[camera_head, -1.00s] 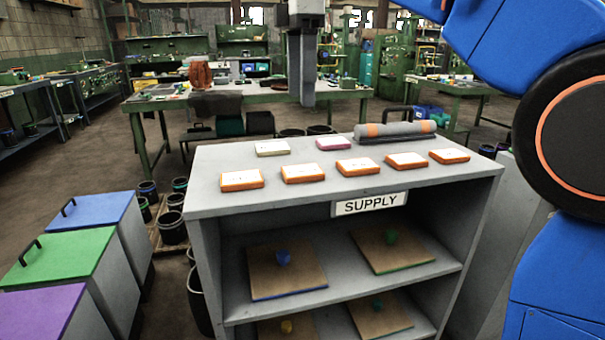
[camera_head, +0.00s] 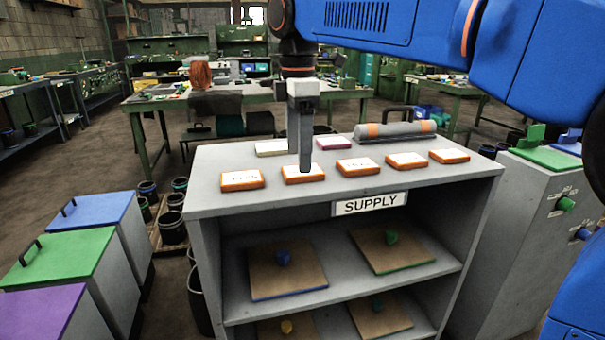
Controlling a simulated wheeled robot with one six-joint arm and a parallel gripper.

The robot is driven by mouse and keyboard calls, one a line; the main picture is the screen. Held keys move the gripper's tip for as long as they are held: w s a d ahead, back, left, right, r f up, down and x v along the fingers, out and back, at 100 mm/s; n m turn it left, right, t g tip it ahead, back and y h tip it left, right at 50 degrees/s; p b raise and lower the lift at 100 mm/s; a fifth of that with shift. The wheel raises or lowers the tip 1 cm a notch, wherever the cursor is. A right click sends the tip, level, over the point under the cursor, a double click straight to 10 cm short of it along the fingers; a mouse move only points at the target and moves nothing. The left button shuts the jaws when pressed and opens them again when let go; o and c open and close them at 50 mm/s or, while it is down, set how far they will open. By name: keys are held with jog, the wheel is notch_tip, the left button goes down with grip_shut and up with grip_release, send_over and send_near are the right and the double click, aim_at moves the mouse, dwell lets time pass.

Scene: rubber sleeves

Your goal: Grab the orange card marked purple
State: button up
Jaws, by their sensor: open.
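Several orange cards with white labels lie in a row on the grey shelf top (camera_head: 215,200): one at left (camera_head: 241,180), a second (camera_head: 290,176), a third (camera_head: 357,166), a fourth (camera_head: 407,160) and one at right (camera_head: 449,156). The writing on their labels is too small to read, so I cannot tell which is marked purple. My gripper (camera_head: 300,160) points down at the second card from the left, its fingers in front of and behind that card. It is open. The near finger hides part of that card; I cannot tell whether it touches it.
Behind the row lie a cream card (camera_head: 271,148), a pink card (camera_head: 333,143) and a grey roll with orange bands (camera_head: 397,131). Bins with blue (camera_head: 90,212), green (camera_head: 55,258) and purple (camera_head: 40,315) lids stand at left. A grey cabinet (camera_head: 520,220) stands at right.

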jog(key=shift+a+f, duration=0.1)
jog(key=shift+f, duration=1.45)
jog(key=c, duration=1.1)
jog(key=shift+r, duration=0.1)
jog(key=shift+c, duration=0.2)
